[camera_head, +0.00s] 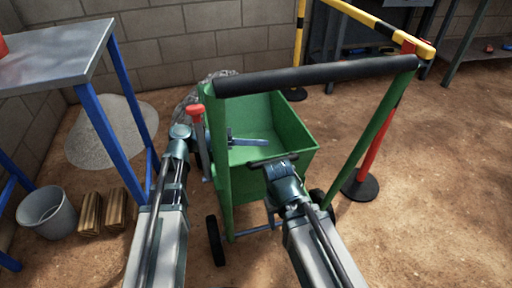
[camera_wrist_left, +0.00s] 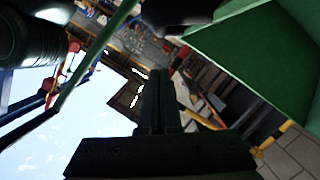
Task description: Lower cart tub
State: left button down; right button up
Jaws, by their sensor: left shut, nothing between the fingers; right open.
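The green cart tub (camera_head: 285,125) sits upright in its frame in the head view, apparently empty inside. Its green wall also fills the upper right of the left wrist view (camera_wrist_left: 250,45). A lever with a red knob (camera_head: 195,110) stands at the tub's left side. My left gripper (camera_head: 262,142) reaches past the lever and the left handle post, over the tub's near side; its fingers are shut and empty (camera_wrist_left: 160,78). My right gripper (camera_head: 273,162) is open and empty at the tub's near side, lower than the left. Whether either gripper touches the tub is unclear.
The cart's black push bar (camera_head: 315,75) spans above both grippers on green posts. A blue-legged table (camera_head: 60,60), a bucket (camera_head: 47,212) and a gravel pile (camera_head: 105,130) are left. A red barrier post (camera_head: 378,150) stands right.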

pick_arm(q)
jog(key=p+v, duration=0.1)
jog(key=v, duration=0.9)
